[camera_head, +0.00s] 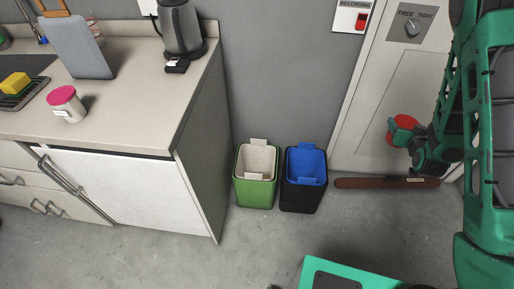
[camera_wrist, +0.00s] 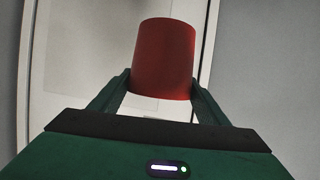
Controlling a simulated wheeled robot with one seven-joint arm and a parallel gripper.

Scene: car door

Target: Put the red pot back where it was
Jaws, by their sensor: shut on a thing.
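The red pot (camera_wrist: 163,58) is held between the two fingers of my gripper (camera_wrist: 162,95) in the wrist view. In the head view the red pot (camera_head: 403,129) is at the right, in the air in front of the pale door panel. My gripper (camera_head: 412,143) is shut on it there, at the end of my green arm. The pot is apart from the counter and the floor. Its inside cannot be made out.
A counter (camera_head: 130,110) at the left holds a kettle (camera_head: 181,30), a pink-lidded jar (camera_head: 67,103), a grey board (camera_head: 75,47) and a yellow sponge (camera_head: 15,83). A green bin (camera_head: 241,191) and a blue-lined bin (camera_head: 291,198) stand by the wall. A brown bar (camera_head: 385,183) lies by the door.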

